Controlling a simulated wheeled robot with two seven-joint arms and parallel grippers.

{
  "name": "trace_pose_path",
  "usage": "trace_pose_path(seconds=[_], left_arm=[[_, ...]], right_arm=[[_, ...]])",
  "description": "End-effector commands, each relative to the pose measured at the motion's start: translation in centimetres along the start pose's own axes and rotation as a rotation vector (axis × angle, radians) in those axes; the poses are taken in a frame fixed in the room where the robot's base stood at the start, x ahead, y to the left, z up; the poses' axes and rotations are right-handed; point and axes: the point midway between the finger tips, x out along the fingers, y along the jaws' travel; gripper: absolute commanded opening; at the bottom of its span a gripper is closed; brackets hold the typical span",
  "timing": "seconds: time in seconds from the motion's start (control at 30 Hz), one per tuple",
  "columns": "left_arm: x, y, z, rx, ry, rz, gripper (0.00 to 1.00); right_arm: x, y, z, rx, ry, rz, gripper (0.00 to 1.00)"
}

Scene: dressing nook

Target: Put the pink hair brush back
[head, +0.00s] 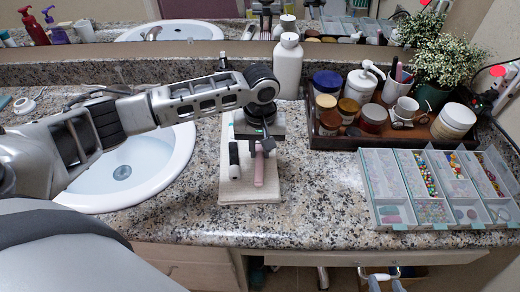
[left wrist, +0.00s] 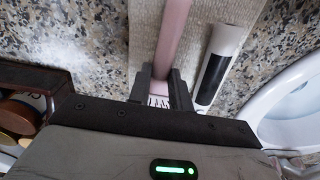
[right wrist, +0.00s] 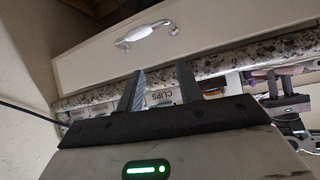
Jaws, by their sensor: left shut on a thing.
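The pink hair brush (head: 259,168) is over the beige towel (head: 250,190) beside the sink. In the left wrist view its pink handle (left wrist: 172,38) runs away from me, and white bristles (left wrist: 158,101) show between the fingers. My left gripper (head: 257,146) is shut on the brush near its bristle end. Its fingers (left wrist: 160,78) sit on either side of it. The gripper hides much of the brush head in the head view. My right gripper (right wrist: 160,78) is open and empty, facing a pale drawer front with a metal handle (right wrist: 145,35).
A black and white cylinder (head: 234,160) lies on the towel beside the brush. A white bottle (head: 288,68) stands behind. A dark tray (head: 320,142) of jars is right of it, with a clear compartment box (head: 400,218) in front. The sink (head: 130,165) is left.

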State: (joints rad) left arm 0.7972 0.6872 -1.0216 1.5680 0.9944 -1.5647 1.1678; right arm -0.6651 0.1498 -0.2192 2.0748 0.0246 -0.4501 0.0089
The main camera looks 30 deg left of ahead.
Motion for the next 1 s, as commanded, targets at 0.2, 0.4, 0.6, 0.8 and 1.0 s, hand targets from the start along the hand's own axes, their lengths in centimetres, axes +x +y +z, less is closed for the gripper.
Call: trace_pose_path(seconds=[0.2,0.4,0.6,0.8,1.0], left_arm=[[0.6,0.1,0.0,0.001,0.002,0.002,0.00],[0.8,0.0,0.0,0.001,0.000,0.001,0.00],[0.8,0.0,0.0,0.001,0.001,0.001,0.42],[0.7,0.0,0.0,0.001,0.002,0.002,0.42],[-1.6,0.1,-0.1,0.000,0.004,0.004,0.42]], right_arm=[[0.0,0.0,0.0,0.001,0.000,-0.001,0.36],[-0.2,0.0,0.0,0.001,-0.001,-0.001,0.36],[-0.1,0.0,0.0,0.001,-0.002,0.000,0.36],[-0.1,0.0,0.1,0.001,-0.002,0.000,0.36],[-0.2,0.0,-0.1,0.000,-0.002,0.000,0.36]])
